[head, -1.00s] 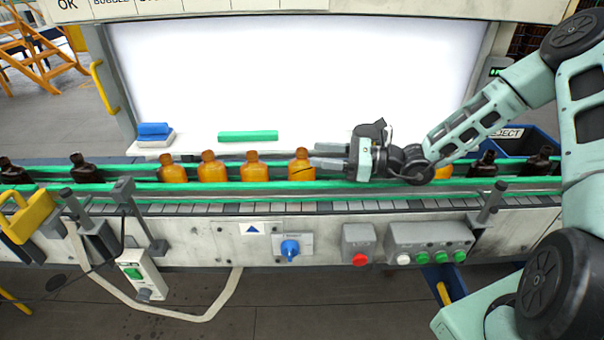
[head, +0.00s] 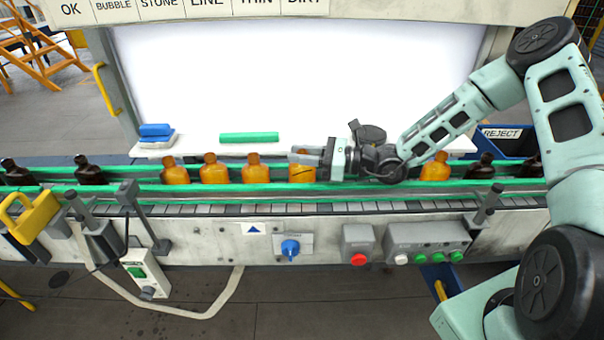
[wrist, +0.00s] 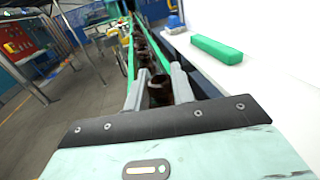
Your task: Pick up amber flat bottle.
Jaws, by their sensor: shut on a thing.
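The amber flat bottle (head: 301,174) stands upright in the row on the conveyor, the rightmost of a group of amber bottles left of my arm. My gripper (head: 306,159) reaches in from the right, with its fingers around the upper part of this bottle, and is shut on it. In the wrist view the bottle (wrist: 160,88) shows dark between the two fingertips (wrist: 158,92). The fingers hide part of its neck and shoulder. No gap under the bottle can be made out behind the green rail.
Other amber bottles (head: 214,170) stand to the left, and one (head: 435,168) stands right of my gripper. Dark bottles (head: 88,172) stand at both ends. Green rails (head: 260,186) edge the belt. A green block (head: 249,137) and blue block (head: 156,130) lie on the white ledge behind.

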